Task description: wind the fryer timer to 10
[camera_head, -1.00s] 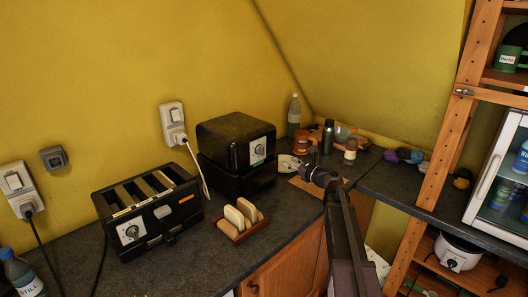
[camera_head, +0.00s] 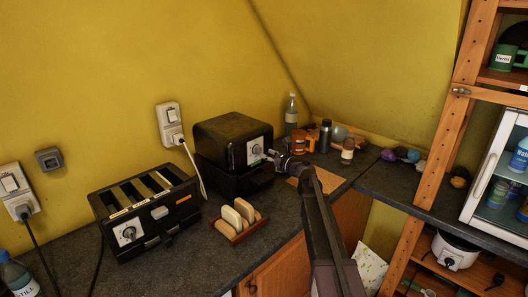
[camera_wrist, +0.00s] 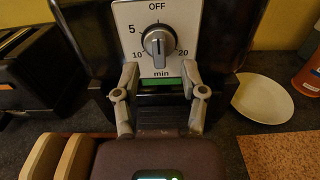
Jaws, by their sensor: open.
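The black fryer (camera_head: 218,140) stands on the dark counter against the yellow wall. Its silver timer knob (camera_head: 255,151) sits on a pale front plate. In the wrist view the timer knob (camera_wrist: 158,42) shows close up, with OFF above, 5 and 10 on the left, 20 on the right and "min" below. The knob's grip bar stands about upright, near the OFF line. My gripper (camera_wrist: 159,76) is open and empty, its fingertips spread on either side just below the knob in the picture. In the head view my gripper (camera_head: 272,156) is in front of the fryer's right side.
A toaster (camera_head: 146,212) stands left of the fryer. A rack with bread slices (camera_head: 238,218) is in front. A white plate (camera_wrist: 262,98) and brown board (camera_wrist: 270,155) lie to the right. Bottles and jars (camera_head: 298,140) crowd the back corner.

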